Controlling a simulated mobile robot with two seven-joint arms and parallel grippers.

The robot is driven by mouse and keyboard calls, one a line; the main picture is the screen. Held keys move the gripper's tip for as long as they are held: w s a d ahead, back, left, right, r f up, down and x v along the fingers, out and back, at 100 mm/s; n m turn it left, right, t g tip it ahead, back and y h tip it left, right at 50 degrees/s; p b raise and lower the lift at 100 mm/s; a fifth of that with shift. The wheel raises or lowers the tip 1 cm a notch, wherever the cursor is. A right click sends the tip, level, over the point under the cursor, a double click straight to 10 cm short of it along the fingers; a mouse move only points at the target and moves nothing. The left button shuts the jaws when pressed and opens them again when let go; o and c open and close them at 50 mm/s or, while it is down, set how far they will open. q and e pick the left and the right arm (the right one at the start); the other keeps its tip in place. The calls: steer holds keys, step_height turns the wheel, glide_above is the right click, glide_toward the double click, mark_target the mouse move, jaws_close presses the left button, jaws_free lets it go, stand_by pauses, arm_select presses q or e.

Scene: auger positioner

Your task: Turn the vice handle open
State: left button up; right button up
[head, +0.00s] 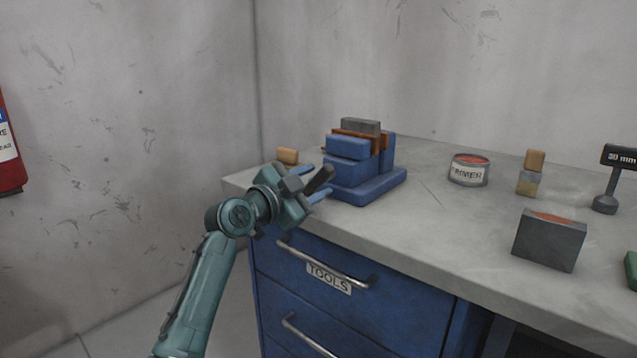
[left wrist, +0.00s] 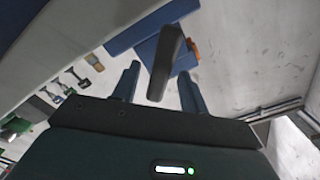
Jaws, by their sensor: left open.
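The blue vice (head: 372,187) stands on the bench near its left end, with orange-brown jaw faces and a grey block (head: 361,125) at its top. Its dark grey bar-shaped handle (head: 321,179) sticks out at the vice's front left. My left gripper (head: 317,181) is open at the handle, with a blue finger on either side of it. In the left wrist view, the handle (left wrist: 166,60) lies tilted between the two spread fingers (left wrist: 159,72), with gaps on both sides. The vice (left wrist: 148,46) is behind it, partly hidden. My right gripper does not show.
Blue drawers (head: 345,305) with metal handles are below. Walls stand behind and left.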

arm_select(q)
steer(key=shift+x, duration=1.1)
steer(key=shift+c, duration=0.4)
jaws_close()
